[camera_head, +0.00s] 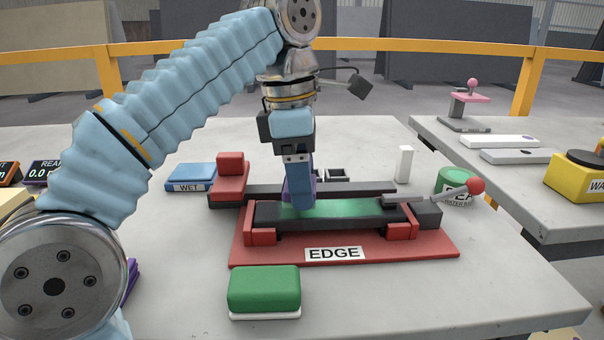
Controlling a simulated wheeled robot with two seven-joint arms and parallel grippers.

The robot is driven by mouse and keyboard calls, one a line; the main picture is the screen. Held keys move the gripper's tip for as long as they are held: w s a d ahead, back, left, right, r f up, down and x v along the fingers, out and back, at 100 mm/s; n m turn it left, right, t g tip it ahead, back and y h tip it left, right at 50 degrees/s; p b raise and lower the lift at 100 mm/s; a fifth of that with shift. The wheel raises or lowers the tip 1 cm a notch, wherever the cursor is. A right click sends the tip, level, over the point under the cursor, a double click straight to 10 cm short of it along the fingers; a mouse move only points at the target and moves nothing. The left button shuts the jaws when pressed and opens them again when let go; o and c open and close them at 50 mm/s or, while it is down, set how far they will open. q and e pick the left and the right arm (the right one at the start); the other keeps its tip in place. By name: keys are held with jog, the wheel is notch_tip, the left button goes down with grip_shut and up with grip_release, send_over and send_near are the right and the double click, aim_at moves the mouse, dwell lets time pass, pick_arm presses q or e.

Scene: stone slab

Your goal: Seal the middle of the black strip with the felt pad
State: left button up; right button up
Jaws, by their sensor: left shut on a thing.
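The black strip (345,222) lies left to right in a red fixture (345,250) labelled EDGE, and its top has a green sheen. My left gripper (299,203) points straight down over the strip, left of its middle. It is shut on a purple piece (286,192), mostly hidden by the fingers; I take it for the felt pad. The fingertips are at the strip's top; I cannot tell if the pad touches it. My right gripper is not in view.
A green block with a white base (264,290) lies in front of the fixture. A blue WET pad (190,177) is behind left. A red-knobbed lever (475,186), a green tin (452,184) and a white upright block (404,164) stand right. The front right slab is clear.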

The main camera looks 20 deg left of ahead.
pick_arm(q)
jog(key=shift+f+b, duration=0.8)
jog(key=shift+f, duration=0.2)
dwell(0.4)
